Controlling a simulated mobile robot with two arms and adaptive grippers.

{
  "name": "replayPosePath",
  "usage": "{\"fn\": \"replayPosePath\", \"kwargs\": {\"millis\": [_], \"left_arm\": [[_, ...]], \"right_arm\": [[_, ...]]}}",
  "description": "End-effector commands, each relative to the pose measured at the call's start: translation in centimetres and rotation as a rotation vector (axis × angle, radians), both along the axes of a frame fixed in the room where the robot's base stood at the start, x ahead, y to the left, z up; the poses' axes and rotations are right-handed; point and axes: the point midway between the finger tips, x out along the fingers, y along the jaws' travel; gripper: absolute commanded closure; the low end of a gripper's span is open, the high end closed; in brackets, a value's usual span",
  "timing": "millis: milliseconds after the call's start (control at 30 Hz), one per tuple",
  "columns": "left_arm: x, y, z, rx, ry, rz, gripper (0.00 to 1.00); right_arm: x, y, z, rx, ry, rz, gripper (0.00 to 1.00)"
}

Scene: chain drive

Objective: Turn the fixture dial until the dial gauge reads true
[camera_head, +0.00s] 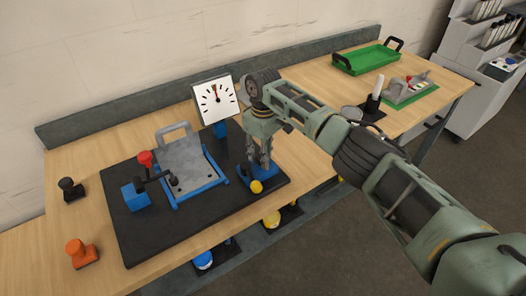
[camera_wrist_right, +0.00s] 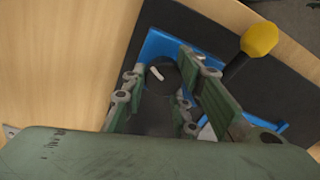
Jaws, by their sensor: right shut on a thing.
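The dial gauge (camera_head: 217,101) is a white square face with black ticks, standing upright at the back of the black mat. A small coloured mark shows near its top; the exact needle reading is too small to tell. The fixture dial (camera_wrist_right: 160,77) is a dark round knob with a white mark, set in a blue base (camera_wrist_right: 158,44). My right gripper (camera_head: 261,164) reaches down over this base and hides the dial in the head view. In the wrist view its fingers (camera_wrist_right: 157,88) stand on both sides of the dial, shut on it. My left gripper is not in view.
A yellow-tipped lever (camera_head: 256,187) sticks out beside the blue base. A grey plate in a blue frame (camera_head: 184,165), with a red-knobbed clamp (camera_head: 145,158), stands left on the black mat (camera_head: 150,240). A green tray (camera_head: 366,60) lies far right.

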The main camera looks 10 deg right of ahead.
Motion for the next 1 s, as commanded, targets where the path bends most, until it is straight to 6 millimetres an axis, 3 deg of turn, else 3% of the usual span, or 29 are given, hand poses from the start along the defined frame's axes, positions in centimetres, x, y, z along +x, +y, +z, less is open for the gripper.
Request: {"fn": "replayPosePath", "kwargs": {"millis": [300,333,467,833,1000], "left_arm": [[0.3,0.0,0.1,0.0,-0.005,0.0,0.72],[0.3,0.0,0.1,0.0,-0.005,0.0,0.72],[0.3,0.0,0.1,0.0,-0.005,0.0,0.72],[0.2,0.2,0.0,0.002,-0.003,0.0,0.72],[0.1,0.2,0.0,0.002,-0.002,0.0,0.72]], "right_arm": [[0.4,-0.5,0.4,-0.008,-0.013,0.006,1.0],[0.4,-0.5,0.5,-0.007,-0.014,0.005,0.72],[0.4,-0.4,0.4,-0.005,-0.013,0.005,0.6],[0.2,-0.2,0.3,-0.003,-0.007,0.008,0.6],[0.3,-0.2,1.8,-0.001,-0.008,0.008,0.6]]}}
